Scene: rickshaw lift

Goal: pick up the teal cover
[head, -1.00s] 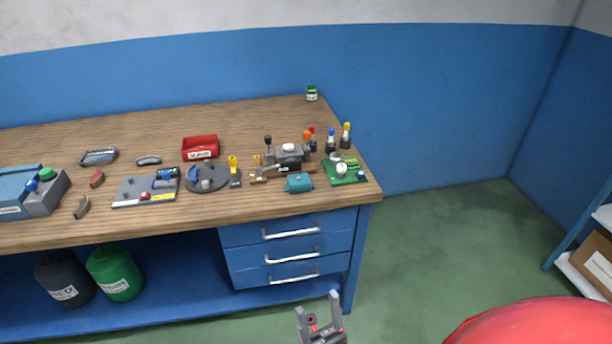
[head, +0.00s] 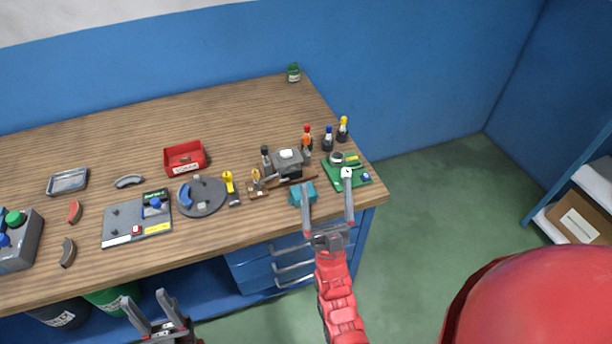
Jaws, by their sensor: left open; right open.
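The teal cover (head: 296,194) is a small teal block near the front edge of the wooden workbench, towards its right end. My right gripper (head: 328,206) is open, with its fingers pointing up the picture. Its left finger overlaps the right side of the teal cover in the head view; I cannot tell whether they touch. Nothing shows between its fingers but bench edge and surface. My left gripper (head: 150,304) is open and empty at the bottom of the view, in front of the bench and well to the left of the cover.
A green board (head: 358,181) lies right of the cover. A grey vise-like block (head: 288,163) stands behind it, with several screwdrivers beyond. A grey round plate (head: 212,199) and a red bin (head: 186,157) lie to the left. Drawers (head: 262,271) are below the bench edge.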

